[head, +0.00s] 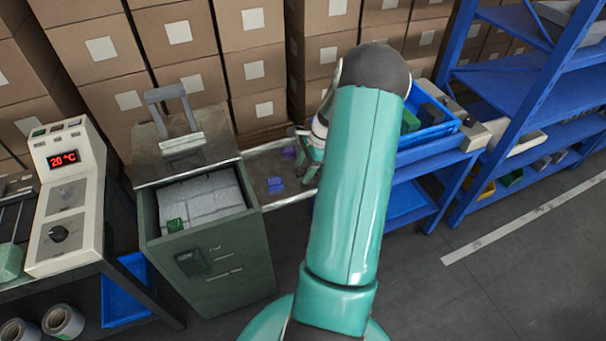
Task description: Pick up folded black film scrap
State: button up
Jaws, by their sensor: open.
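My gripper (304,148) shows only in part at the left edge of my teal arm, over the right end of a grey tray or shelf (262,168). It is open, but its fingers are small and partly hidden by the arm. Small purple-blue pieces (275,184) lie on the grey surface just left of my gripper. I cannot make out a folded black film scrap with certainty. Dark pieces and a green piece (410,121) lie in a blue bin (437,132) to the right of my arm. My arm hides the area behind it.
A green cabinet (213,275) with a raised lid holds pale blocks (205,196) and a small green piece. A control box (68,190) reading 20 °C stands left. Stacked cartons (91,47) line the back. Blue shelving (520,80) stands right; the floor at lower right is clear.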

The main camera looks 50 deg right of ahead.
jog(key=shift+w+a+f, duration=0.15)
jog(key=shift+f, duration=0.3)
jog(key=shift+c, duration=0.4)
jog(key=c, duration=1)
jog(key=shift+r, duration=0.2)
